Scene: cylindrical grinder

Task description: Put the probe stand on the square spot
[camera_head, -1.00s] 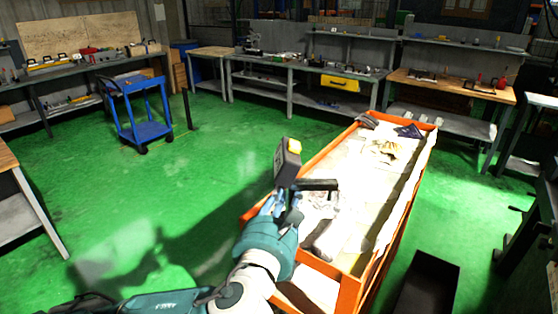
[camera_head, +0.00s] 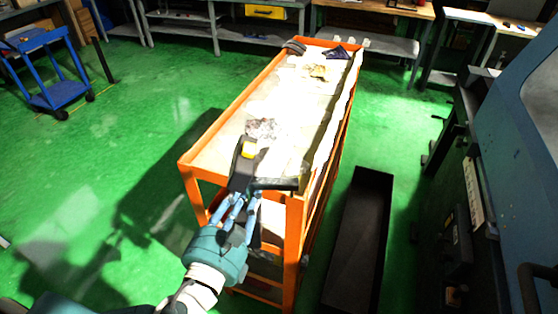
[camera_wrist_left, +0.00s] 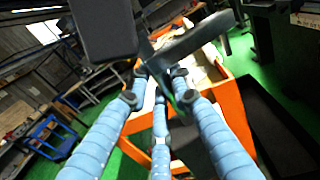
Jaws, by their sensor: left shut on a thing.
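The probe stand (camera_head: 242,176) is a dark block with a yellow patch near its top and a black arm sticking out to the right. My left gripper (camera_head: 236,208) is shut on its lower part and holds it up in front of the near end of the orange cart. In the left wrist view, the blue fingers (camera_wrist_left: 160,85) close around the stand, whose dark block (camera_wrist_left: 103,32) fills the top. I cannot make out a square spot in either view. My right gripper is not in view.
The orange cart (camera_head: 189,170) has a pale top with rags and gloves toward its far end. A long black open box (camera_head: 358,235) lies on the green floor to its right. A blue-grey machine (camera_head: 530,150) stands at the right edge. Green floor is free at left.

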